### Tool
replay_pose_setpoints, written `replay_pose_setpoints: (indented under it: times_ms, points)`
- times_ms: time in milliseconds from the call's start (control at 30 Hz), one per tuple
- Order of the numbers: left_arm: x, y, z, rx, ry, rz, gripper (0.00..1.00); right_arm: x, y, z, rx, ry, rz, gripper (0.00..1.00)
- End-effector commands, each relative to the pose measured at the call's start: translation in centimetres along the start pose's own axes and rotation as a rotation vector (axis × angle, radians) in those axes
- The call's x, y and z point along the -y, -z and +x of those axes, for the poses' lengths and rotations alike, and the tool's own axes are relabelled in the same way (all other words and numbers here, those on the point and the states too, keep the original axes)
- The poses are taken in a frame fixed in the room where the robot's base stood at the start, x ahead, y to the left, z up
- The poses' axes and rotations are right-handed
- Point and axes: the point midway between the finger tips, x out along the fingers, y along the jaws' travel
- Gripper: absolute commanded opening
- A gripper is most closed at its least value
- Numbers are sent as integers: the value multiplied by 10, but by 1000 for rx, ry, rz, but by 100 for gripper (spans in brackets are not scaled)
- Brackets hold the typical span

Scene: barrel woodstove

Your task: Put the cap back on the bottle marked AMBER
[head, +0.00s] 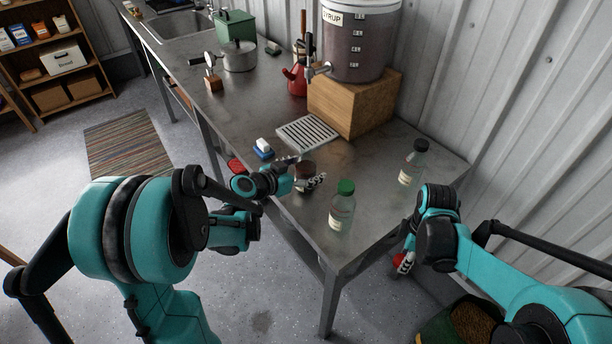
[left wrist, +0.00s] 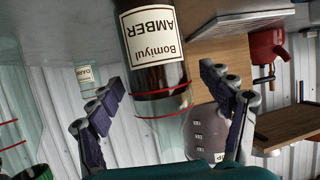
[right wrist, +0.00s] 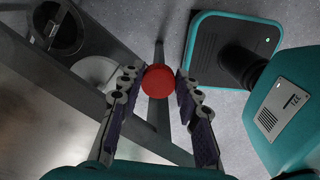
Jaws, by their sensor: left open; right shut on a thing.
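The bottle marked AMBER (left wrist: 152,50) holds dark liquid and has red lines around its glass. It appears upside down in the left wrist view, between the fingers of my open left gripper (left wrist: 168,108). In the head view, my left gripper (head: 308,180) is at the bottle (head: 305,168) near the table's front edge and partly hides it. The bottle's mouth is not clearly visible. My right gripper (right wrist: 158,85) is shut on a red cap (right wrist: 158,82). In the head view this gripper (head: 404,260) holds the cap beyond the table's right edge, below the tabletop.
A green-capped bottle (head: 342,208) stands right of the AMBER bottle. A dark-capped bottle (head: 411,165) stands farther back. Behind are a drip grate (head: 307,133), a wooden block (head: 352,104) and a syrup dispenser (head: 357,45). A small blue-and-white item (head: 263,149) lies to the left.

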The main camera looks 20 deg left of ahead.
Motion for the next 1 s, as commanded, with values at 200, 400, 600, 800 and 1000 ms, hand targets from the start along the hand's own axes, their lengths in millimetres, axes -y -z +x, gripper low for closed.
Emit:
replay_pose_setpoints:
  times_ms: [200,400,600,800,1000]
  points:
    - [0,1,0,0,0,0,80,0,0,-1,0,0,0,22]
    - [0,1,0,0,0,0,48,0,0,-1,0,0,0,22]
    - [0,1,0,-1,0,-1,0,0,0,-1,0,0,0,22]
    - [0,2,-1,-1,0,-1,0,0,0,-1,0,0,0,22]
    - [0,24,-10,-1,0,-1,0,0,0,-14,0,0,0,22]
